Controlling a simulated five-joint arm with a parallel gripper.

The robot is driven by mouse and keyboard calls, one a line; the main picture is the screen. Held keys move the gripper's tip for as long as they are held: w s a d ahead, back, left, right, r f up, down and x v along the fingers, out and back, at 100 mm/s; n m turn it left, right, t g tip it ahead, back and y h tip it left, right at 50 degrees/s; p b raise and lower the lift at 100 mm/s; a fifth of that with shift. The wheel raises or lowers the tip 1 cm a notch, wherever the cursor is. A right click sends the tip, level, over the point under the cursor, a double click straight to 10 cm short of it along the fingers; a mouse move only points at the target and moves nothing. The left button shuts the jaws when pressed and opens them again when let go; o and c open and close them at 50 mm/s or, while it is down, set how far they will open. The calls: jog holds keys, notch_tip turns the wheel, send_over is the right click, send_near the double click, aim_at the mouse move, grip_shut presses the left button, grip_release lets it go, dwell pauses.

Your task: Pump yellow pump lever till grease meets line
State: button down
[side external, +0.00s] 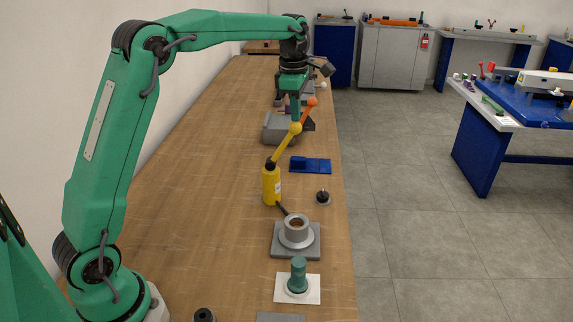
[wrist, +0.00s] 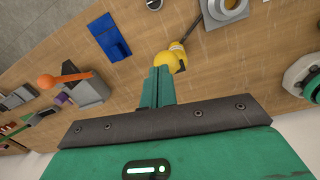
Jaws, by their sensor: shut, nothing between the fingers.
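The yellow grease pump (side external: 271,187) stands upright on the bench. Its yellow pump lever (side external: 284,147) slants up to the right and ends in a yellow ball knob (side external: 296,128). My gripper (side external: 295,117) points down, shut and empty, with its tips at or just above the knob; I cannot tell whether they touch. In the wrist view, the shut fingers (wrist: 160,72) reach the yellow knob (wrist: 166,61). A dark hose runs from the pump to a grey round housing (side external: 297,236) with brown inside its top. No fill line can be made out.
A blue block fixture (side external: 310,165) and a small dark knobbed part (side external: 323,197) lie right of the pump. A grey unit with an orange lever (side external: 308,110) stands behind. A green-handled part on a white plate (side external: 298,281) is in front. Bare wood lies left of the pump.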

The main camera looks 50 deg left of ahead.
jog(key=shift+d+f, duration=0.25)
jog(key=shift+f, duration=0.6)
jog(key=s+a+r, duration=0.2)
jog(key=a+r, duration=0.1)
jog(key=r, duration=0.1)
jog(key=w+d+r, duration=0.5)
jog(key=w+d, duration=0.1)
jog(key=shift+d, duration=0.2)
jog(key=shift+w+r, duration=0.1)
jog(key=s+a+r+n, duration=0.2)
jog(key=s+a+n, duration=0.2)
jog(key=s+a, duration=0.4)
jog(key=s, duration=0.4)
jog(key=shift+s+a+r, duration=0.2)
jog(key=shift+a+r, duration=0.05)
